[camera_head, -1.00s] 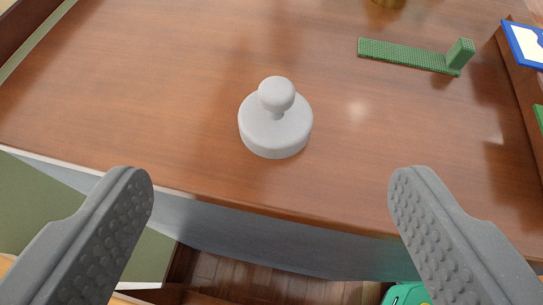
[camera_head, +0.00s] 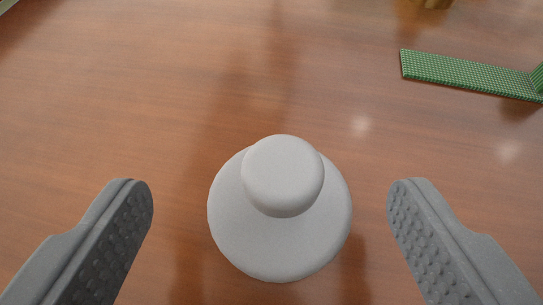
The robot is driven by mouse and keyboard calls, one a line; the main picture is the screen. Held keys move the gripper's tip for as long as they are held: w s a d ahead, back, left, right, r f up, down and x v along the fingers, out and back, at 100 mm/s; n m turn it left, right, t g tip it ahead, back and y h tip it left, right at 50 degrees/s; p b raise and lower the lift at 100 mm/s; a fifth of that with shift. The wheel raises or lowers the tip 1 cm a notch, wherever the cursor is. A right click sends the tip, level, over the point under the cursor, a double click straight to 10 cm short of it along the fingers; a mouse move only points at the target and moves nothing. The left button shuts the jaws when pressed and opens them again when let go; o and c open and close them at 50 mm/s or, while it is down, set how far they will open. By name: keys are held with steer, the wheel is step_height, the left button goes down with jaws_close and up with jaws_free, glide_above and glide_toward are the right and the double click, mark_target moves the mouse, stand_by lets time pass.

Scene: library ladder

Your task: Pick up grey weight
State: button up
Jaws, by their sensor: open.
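The grey weight (camera_head: 281,240) stands upright on the brown wooden table top (camera_head: 160,100). It has a wide round base and a rounded knob on top. My gripper (camera_head: 270,190) is open, with one dark grey finger to the left of the weight and one to the right. Gaps show between both fingers and the weight, so neither appears to touch it. The knob hides part of the base behind it.
A green textured strip (camera_head: 465,75) with an upright end piece lies at the upper right. A gold-brown object (camera_head: 433,3) is cut off at the top edge. The table around the weight is clear.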

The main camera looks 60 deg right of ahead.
mark_target(272, 186)
steer(key=x, duration=0.3)
steer(key=shift+d+f, duration=0.2)
steer(key=shift+f, duration=0.05)
steer(key=c, duration=1.4)
